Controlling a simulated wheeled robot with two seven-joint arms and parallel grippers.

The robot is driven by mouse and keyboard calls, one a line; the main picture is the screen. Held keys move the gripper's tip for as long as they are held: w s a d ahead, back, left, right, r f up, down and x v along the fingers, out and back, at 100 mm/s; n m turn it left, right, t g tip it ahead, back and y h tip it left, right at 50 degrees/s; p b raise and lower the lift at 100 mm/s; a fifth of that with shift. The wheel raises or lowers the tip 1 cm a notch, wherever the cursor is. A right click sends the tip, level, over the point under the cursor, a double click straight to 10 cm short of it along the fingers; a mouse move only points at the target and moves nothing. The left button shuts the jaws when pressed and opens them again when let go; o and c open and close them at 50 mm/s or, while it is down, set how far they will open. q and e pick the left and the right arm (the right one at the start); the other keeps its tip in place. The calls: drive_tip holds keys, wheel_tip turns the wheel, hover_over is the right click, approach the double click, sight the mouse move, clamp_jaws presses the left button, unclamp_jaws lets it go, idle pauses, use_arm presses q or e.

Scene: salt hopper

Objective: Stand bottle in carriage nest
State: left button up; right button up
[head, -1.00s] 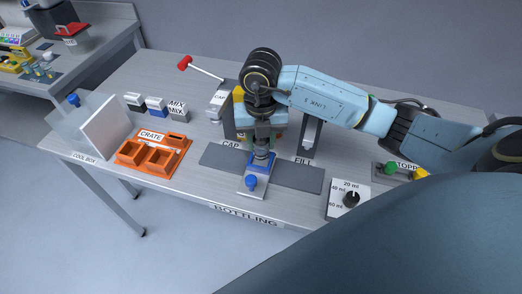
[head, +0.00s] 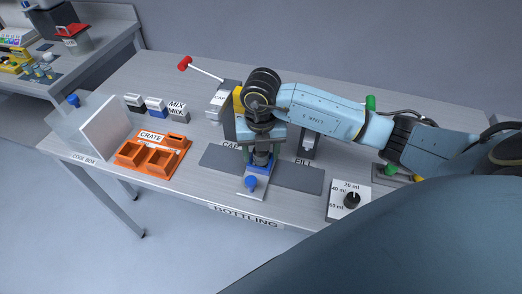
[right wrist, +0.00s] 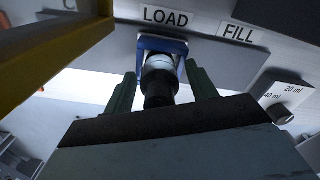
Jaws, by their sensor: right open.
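The bottle (right wrist: 159,68), pale with a dark end toward the camera, stands in the blue carriage nest (right wrist: 148,42) below the LOAD label in the right wrist view. Its base is hidden. My right gripper (right wrist: 160,88) is open, with one green finger on each side of the bottle and a visible gap to each. In the head view my right gripper (head: 262,157) is over the blue carriage (head: 258,168), and the bottle between its fingers is mostly hidden. A blue knob (head: 251,183) sits at the carriage front. My left gripper is not in view.
An orange crate (head: 130,153) with empty compartments lies to the left. A dosing dial (head: 351,200) is at the right front. The FILL station (head: 309,146) stands just right of the gripper. A lever with a red knob (head: 184,63) rises at the back left.

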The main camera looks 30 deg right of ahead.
drive_tip(key=shift+r, duration=0.1)
wheel_tip(320, 180, up, 12)
drive_tip(key=shift+p, duration=0.3)
idle(0.3)
